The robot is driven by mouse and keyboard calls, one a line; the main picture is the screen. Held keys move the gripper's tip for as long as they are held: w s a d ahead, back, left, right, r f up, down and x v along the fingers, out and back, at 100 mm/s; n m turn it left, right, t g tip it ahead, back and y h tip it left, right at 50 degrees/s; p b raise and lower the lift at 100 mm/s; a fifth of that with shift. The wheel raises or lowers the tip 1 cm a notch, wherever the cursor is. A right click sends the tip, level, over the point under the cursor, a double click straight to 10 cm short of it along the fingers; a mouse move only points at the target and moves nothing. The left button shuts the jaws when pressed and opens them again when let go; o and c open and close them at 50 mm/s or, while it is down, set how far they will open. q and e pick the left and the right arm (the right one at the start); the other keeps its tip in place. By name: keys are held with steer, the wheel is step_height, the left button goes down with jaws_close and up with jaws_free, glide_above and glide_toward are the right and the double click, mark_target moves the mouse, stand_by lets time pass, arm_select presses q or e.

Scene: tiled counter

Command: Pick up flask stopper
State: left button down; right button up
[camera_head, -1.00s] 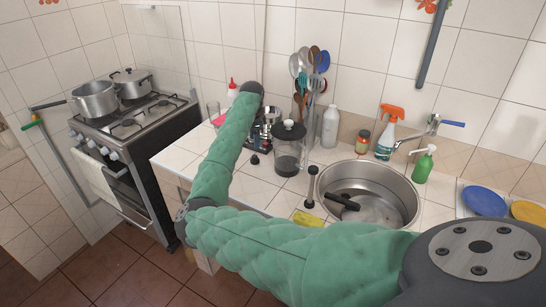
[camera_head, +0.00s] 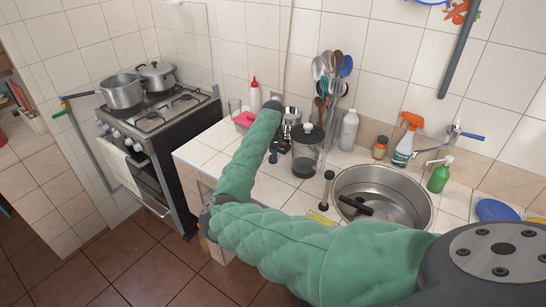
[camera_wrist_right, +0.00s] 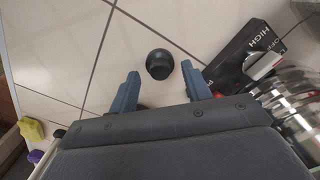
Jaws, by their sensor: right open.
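The flask stopper (camera_wrist_right: 160,63), a small black round piece, stands on the white tiles in the right wrist view. My right gripper (camera_wrist_right: 160,88) is open and empty. Its two blue fingers are spread to the left and right, and the stopper lies just beyond their tips, roughly centred between them. In the head view my green-sleeved right arm reaches across the counter and largely hides this gripper. A small dark shape (camera_head: 273,157) shows beside the arm there; I cannot tell whether it is the stopper. My left gripper is out of view.
A black appliance marked HIGH (camera_wrist_right: 245,55) stands close to the right finger, with shiny metal below it. In the head view a glass jar with a dark lid (camera_head: 307,150), a utensil holder, a white bottle (camera_head: 348,130) and the sink (camera_head: 400,190) crowd the right side.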

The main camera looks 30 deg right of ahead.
steer(key=shift+f, duration=0.4)
steer(key=c, duration=1)
steer(key=shift+r, duration=0.1)
steer(key=shift+c, duration=0.2)
